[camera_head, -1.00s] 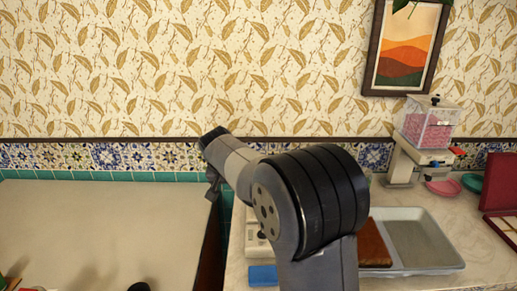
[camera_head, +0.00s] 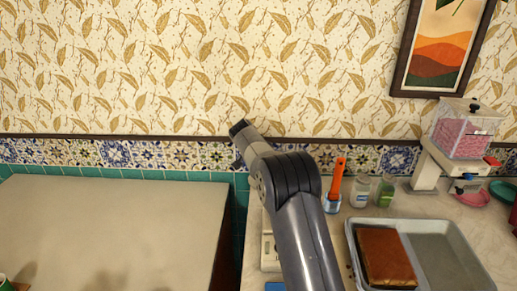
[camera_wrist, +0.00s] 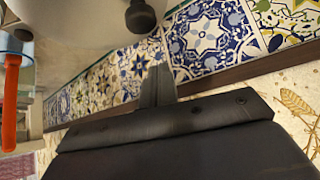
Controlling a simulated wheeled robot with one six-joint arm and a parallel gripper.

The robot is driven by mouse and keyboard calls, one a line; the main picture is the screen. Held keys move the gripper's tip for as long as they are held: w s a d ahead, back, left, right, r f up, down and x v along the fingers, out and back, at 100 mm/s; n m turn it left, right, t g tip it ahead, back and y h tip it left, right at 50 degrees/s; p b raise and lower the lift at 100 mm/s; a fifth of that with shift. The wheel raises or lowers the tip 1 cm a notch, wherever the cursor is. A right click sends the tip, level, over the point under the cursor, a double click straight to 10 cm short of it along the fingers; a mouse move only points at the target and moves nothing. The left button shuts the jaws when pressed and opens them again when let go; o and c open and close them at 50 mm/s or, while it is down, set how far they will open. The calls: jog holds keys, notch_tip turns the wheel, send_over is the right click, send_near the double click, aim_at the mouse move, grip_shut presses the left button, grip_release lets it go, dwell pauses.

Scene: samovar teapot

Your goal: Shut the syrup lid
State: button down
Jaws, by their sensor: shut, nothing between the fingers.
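My gripper (camera_wrist: 157,85) is shut and empty in the wrist view, its fingers pointing up the picture in front of the patterned tiles. In that view a black knob (camera_wrist: 140,17) on a pale surface (camera_wrist: 75,25) shows beyond the fingertips, apart from them. I cannot tell whether this is the syrup lid, nor whether it is open. In the head view my arm covers part of the counter, and no syrup container can be made out for sure.
An orange-handled tool (camera_head: 336,180) stands in a small jar, beside two glass jars (camera_head: 360,192) (camera_head: 385,190). A grey tray (camera_head: 440,250) holds a brown block (camera_head: 384,257). A pink-filled dispenser (camera_head: 463,135) stands at right. The left table (camera_head: 110,225) is mostly clear.

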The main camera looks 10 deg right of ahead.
jog(key=p+x, duration=0.1)
jog(key=x, duration=0.1)
jog(key=shift+f, duration=0.45)
jog(key=shift+s+a, duration=0.5)
jog(key=shift+s, duration=0.35)
jog(key=shift+s+a+f+p, duration=0.2)
jog(key=shift+s+a+p, duration=0.15)
jog(key=shift+s, duration=0.2)
